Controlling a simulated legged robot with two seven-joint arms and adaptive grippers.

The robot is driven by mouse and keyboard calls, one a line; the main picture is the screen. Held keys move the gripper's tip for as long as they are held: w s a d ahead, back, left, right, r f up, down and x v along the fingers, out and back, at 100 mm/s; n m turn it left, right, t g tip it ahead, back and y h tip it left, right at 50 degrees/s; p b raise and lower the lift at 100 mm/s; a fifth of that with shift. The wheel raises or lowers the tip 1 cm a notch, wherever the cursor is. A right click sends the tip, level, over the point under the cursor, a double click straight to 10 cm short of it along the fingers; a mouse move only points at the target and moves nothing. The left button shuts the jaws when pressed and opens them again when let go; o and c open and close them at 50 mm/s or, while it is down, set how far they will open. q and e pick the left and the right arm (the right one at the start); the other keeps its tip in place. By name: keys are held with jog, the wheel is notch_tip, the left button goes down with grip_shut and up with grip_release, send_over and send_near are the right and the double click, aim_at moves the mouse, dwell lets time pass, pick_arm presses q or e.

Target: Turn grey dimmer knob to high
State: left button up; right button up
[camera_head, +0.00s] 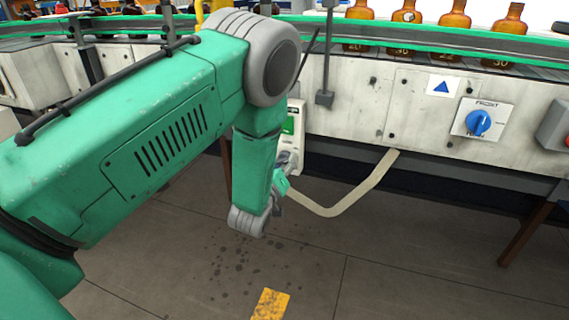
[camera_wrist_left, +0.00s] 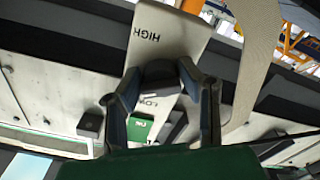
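The grey dimmer knob (camera_wrist_left: 160,72) shows dark in the left wrist view, on a pale panel (camera_wrist_left: 178,28) marked HIGH and LOW. The lettering appears turned in this view. My left gripper (camera_wrist_left: 161,70) has a fingertip on each side of the knob. I cannot tell whether the fingers press on it. In the head view, my left gripper (camera_head: 281,179) is small and partly hidden by my arm, at the front of the white dimmer box (camera_head: 300,122) with its green label. The knob is hard to make out there. My right gripper is out of view.
A blue rotary switch (camera_head: 478,123) and a blue triangle sign (camera_head: 442,86) are on the conveyor's side panel. Amber bottles (camera_head: 453,32) stand on the conveyor above. A pale band (camera_head: 340,207) hangs below the box. The floor in front is clear.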

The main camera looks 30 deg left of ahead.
pick_arm(q)
jog(key=shift+o, duration=0.2)
jog(key=shift+f+m, duration=0.1)
jog(key=shift+m, duration=0.3)
jog(key=m+p, duration=0.2)
jog(key=m, duration=0.2)
jog(key=shift+s+a+m, duration=0.1)
jog(key=shift+m, duration=0.3)
jog(key=m, duration=0.3)
jog(key=shift+p, duration=0.35)
jog(key=shift+a+m, duration=0.1)
jog(key=shift+m, duration=1.5)
jog(key=shift+f, duration=0.1)
jog(key=o, duration=1.1)
jog(key=v, duration=1.2)
